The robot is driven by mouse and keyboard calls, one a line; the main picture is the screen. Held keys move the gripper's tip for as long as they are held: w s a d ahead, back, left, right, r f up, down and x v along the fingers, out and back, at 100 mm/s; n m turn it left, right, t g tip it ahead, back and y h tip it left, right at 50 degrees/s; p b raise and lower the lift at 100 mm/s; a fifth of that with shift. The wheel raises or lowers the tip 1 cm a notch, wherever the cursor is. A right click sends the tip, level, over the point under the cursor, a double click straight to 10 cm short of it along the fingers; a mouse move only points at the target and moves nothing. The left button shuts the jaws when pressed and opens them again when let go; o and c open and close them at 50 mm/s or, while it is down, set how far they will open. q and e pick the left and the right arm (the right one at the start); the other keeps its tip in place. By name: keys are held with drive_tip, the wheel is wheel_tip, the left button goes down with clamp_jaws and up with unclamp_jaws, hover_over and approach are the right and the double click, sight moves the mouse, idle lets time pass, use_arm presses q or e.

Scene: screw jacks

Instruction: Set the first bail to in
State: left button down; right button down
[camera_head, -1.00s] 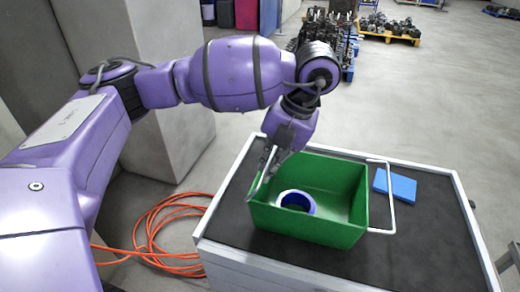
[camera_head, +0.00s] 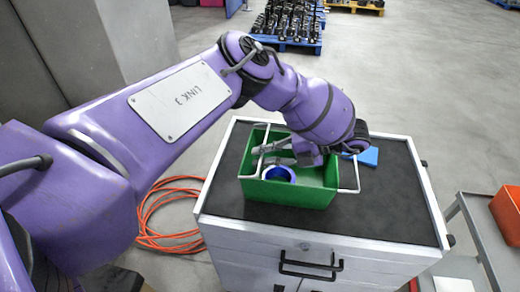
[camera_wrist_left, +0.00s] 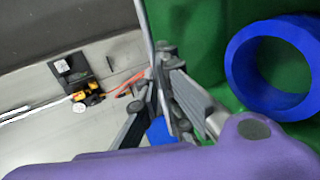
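The green bin (camera_head: 300,193) stands on the cart's dark top and has a white wire bail at each end. The left bail (camera_head: 253,163) stands up near the bin's left wall. The right bail (camera_head: 356,176) sticks out past the right wall. My left gripper (camera_head: 273,154) reaches over the bin from the right, its fingers at the left bail. In the left wrist view, the bail's pale rod (camera_wrist_left: 147,28) runs down to the fingertips (camera_wrist_left: 168,65); whether they grip it is unclear. My right gripper is out of view.
A blue ring (camera_head: 281,175) lies inside the bin; it also shows in the left wrist view (camera_wrist_left: 240,75). A blue block (camera_head: 368,156) lies behind the bin to the right. The cart top (camera_head: 395,205) is clear at right. An orange hose (camera_head: 160,240) lies on the floor.

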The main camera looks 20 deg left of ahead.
use_arm(q)
drive_tip(key=shift+f+y, duration=0.25)
drive_tip(key=shift+y, duration=0.25)
drive_tip(key=c, duration=1.9)
unclamp_jaws()
drive_tip(key=shift+d, duration=0.1)
drive_tip(key=v, duration=1.2)
drive_tip(key=shift+w+f, duration=0.1)
drive_tip(key=shift+f, duration=0.05)
